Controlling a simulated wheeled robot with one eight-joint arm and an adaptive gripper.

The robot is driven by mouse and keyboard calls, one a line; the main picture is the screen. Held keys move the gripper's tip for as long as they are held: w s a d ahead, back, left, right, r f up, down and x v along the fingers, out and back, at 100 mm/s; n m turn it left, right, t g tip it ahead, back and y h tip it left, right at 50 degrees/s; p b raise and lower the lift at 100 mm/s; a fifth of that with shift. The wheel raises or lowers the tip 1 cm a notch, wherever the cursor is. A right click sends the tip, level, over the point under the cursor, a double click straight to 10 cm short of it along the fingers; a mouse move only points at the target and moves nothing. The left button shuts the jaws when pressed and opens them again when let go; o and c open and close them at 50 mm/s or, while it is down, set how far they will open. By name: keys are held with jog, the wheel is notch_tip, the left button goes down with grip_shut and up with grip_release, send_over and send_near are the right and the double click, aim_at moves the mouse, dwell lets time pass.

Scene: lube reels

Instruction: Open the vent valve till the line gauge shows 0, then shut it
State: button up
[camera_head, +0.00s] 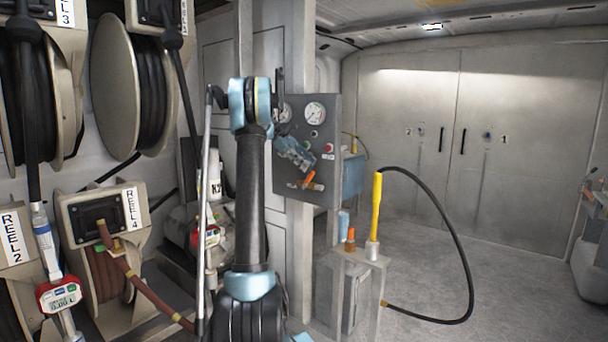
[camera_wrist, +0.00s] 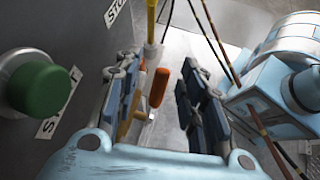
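The grey panel (camera_head: 332,165) on the post carries two round gauges, one on the left (camera_head: 284,112) and one on the right (camera_head: 315,112). Their readings are too small to tell. The vent valve appears to be the orange lever (camera_head: 311,178) low on the panel. In the wrist view an orange handle (camera_wrist: 160,88) shows in the gap between the fingers, farther off, with a brass-coloured part (camera_wrist: 126,122) partly hidden behind the left finger. My gripper (camera_head: 296,154) is open and empty in front of the panel, just above the lever. Its fingers also show in the wrist view (camera_wrist: 165,95).
A green button (camera_wrist: 36,88) sits close left of my gripper; a red button (camera_head: 329,147) is on the panel's right. A stand (camera_head: 360,262) holds a yellow tool (camera_head: 377,200) with a looping black hose. Hose reels crowd the left. Open floor (camera_head: 520,290) lies right.

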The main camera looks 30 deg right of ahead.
jog(key=shift+r, duration=2.25)
